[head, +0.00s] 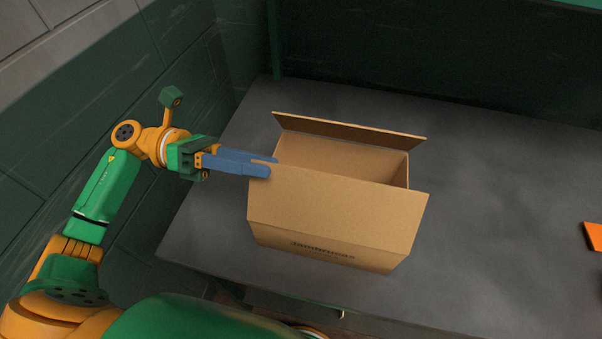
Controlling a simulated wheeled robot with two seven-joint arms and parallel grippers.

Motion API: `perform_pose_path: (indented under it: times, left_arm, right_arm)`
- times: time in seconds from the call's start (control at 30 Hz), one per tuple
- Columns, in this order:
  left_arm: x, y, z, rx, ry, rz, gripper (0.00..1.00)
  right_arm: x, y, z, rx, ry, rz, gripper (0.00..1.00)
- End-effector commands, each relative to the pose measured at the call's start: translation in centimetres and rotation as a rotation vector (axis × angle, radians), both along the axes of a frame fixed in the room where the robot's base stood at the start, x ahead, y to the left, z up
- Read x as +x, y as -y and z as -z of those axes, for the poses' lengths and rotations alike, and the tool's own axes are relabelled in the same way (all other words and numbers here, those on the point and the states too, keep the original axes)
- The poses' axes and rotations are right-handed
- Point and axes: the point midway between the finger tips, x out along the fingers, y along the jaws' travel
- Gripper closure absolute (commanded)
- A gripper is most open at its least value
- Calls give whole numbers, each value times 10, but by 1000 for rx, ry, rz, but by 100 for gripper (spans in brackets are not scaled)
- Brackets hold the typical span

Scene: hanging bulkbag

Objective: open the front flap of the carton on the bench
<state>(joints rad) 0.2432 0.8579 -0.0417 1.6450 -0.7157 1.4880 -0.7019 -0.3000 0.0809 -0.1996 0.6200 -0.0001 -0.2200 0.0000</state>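The brown cardboard carton (325,259) stands on the grey bench (500,220), with printed writing low on its front. Its front flap (335,205) is a broad plain panel at a slant, its free edge toward the back. The far flap (345,129) is open and tilted back, and part of the inside shows between the two flaps. My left gripper (272,166) is at the front flap's left upper corner. Its blue fingers lie close together, with the flap's edge between them; the corner is partly hidden. My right gripper is not in view.
A dark wall (190,55) runs behind my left arm, and a dark green wall (400,50) stands behind the bench. An orange object (593,236) lies at the right picture edge.

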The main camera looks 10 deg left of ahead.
Motion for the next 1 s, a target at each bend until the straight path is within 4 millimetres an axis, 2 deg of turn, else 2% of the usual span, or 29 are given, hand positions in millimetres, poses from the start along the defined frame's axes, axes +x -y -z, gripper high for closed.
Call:
perform_pose_path:
  times: [0.07, 0.2, 0.4, 0.7, 0.83, 1.0]
  left_arm:
    - [0, 5, -1, -1, -1, 1, 64]
    - [-1, 31, -8, -4, -1, 3, 64]
    - [-1, 65, -4, -3, -2, 1, 64]
    - [0, 71, 1, -1, -1, -1, 64]
    - [0, 71, 1, -1, 0, -1, 99]
    - [0, 71, 1, -1, 0, -1, 100]
  right_arm:
    - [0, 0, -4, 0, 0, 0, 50]
    - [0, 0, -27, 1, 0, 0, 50]
    - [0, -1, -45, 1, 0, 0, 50]
    - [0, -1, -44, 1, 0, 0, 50]
    - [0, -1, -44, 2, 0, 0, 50]
    - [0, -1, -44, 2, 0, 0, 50]
